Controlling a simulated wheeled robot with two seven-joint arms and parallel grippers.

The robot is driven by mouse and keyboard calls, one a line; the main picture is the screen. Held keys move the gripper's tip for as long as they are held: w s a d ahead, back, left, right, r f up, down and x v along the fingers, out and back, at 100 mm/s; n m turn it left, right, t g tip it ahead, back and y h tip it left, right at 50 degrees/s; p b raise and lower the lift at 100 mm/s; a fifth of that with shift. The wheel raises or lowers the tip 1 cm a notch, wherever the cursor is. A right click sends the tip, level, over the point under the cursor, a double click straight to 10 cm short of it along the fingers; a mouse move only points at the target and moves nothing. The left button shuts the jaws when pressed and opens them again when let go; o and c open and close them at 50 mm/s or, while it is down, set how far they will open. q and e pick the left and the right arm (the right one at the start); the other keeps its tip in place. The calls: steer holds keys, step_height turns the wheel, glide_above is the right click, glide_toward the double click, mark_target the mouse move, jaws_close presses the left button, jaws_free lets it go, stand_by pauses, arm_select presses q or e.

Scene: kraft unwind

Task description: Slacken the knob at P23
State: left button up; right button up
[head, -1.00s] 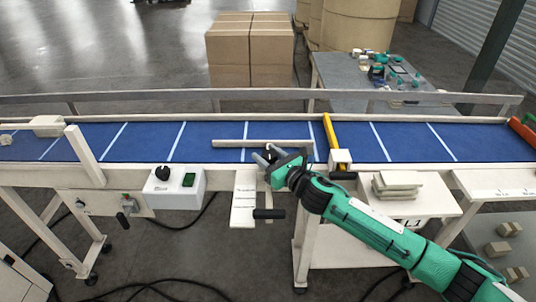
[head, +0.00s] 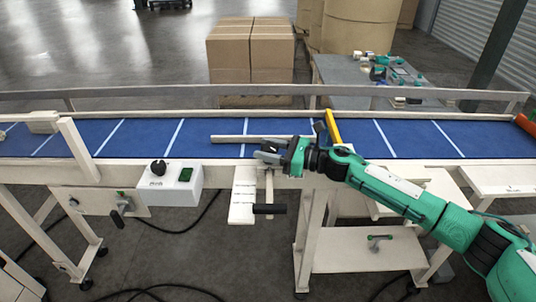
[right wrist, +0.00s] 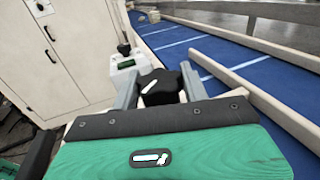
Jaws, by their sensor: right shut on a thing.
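A black lobed knob (right wrist: 158,88) with a white mark shows in the right wrist view, between the two grey fingers of my right gripper (right wrist: 161,84). The gripper is shut on it. In the head view my right gripper (head: 264,156) is at the near edge of the conveyor, above a white scale plate (head: 242,196), and it hides most of the knob. I cannot read a P23 label. My left gripper is not in view.
The blue conveyor belt (head: 215,138) runs behind the gripper, with a pale bar (head: 232,139) along it. A control box (head: 170,184) with a black dial stands to the left. A black handle (head: 269,209) sticks out below the gripper. A yellow bar (head: 333,127) crosses the belt.

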mark_target(268, 146)
steer(key=shift+f, duration=0.3)
steer(key=o, duration=0.9)
steer(key=shift+r, duration=0.1)
steer(key=shift+r, duration=0.1)
step_height(268, 146, up, 20)
steer(key=b, duration=0.3)
